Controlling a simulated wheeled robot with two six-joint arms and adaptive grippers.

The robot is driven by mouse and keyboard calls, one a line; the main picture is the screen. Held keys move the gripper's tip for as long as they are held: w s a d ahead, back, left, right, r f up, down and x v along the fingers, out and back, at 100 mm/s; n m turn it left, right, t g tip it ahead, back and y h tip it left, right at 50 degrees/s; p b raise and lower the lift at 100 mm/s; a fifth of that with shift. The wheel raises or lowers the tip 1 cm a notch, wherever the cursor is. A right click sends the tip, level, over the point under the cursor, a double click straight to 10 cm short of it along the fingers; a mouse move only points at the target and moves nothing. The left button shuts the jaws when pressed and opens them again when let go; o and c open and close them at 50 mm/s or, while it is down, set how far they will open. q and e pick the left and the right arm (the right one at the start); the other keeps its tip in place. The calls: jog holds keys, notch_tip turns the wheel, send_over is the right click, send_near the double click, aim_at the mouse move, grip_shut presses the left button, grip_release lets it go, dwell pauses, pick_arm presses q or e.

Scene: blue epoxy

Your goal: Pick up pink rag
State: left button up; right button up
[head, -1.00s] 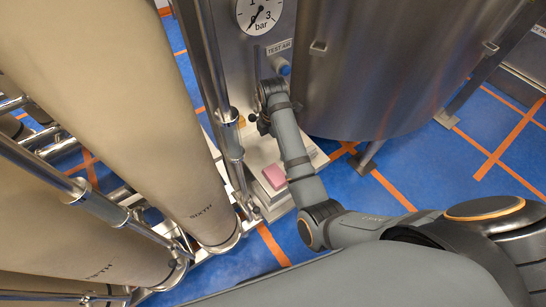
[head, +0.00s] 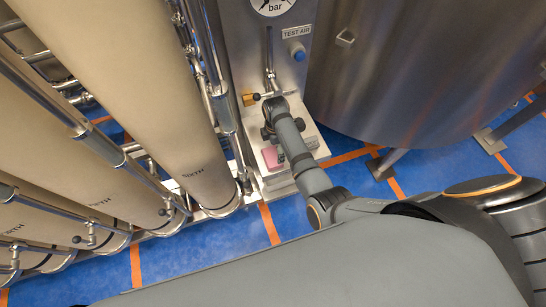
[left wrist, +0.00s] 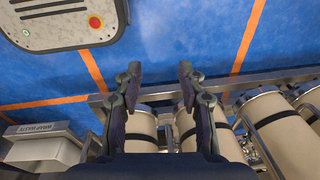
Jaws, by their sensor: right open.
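The pink rag (head: 272,158) lies on the pale ledge (head: 279,181) at the foot of the steel panel in the head view. It looks like a small folded block, and my right arm partly covers its right side. My right gripper (head: 268,134) is open just above and beyond the rag in the picture, partly hidden by my own wrist; I see no contact with the rag. My left gripper (left wrist: 160,70) shows in the left wrist view, open and empty, with its fingers apart over the blue floor. The rag is not in that view.
Tall beige filter columns (head: 135,95) with steel pipes stand close on the left. A large steel tank (head: 420,70) is on the right. A grey box with a red button (left wrist: 95,22) shows in the left wrist view.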

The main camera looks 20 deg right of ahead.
aim_at(274, 157)
jog(key=shift+a+f+p, duration=0.2)
jog(key=shift+f+p, duration=0.2)
jog(key=shift+f, duration=0.5)
jog(key=f, duration=0.2)
jog(key=shift+w+a+f, duration=0.1)
jog(key=shift+a+f, duration=0.1)
jog(key=shift+f, duration=0.45)
jog(key=shift+d, duration=0.15)
jog(key=c, duration=0.6)
pick_arm(q)
jog(key=shift+s+d+r, duration=0.25)
jog(key=shift+s, duration=0.2)
pick_arm(e)
jog(key=shift+s, duration=0.2)
jog(key=shift+c, duration=0.2)
jog(key=shift+c, duration=0.4)
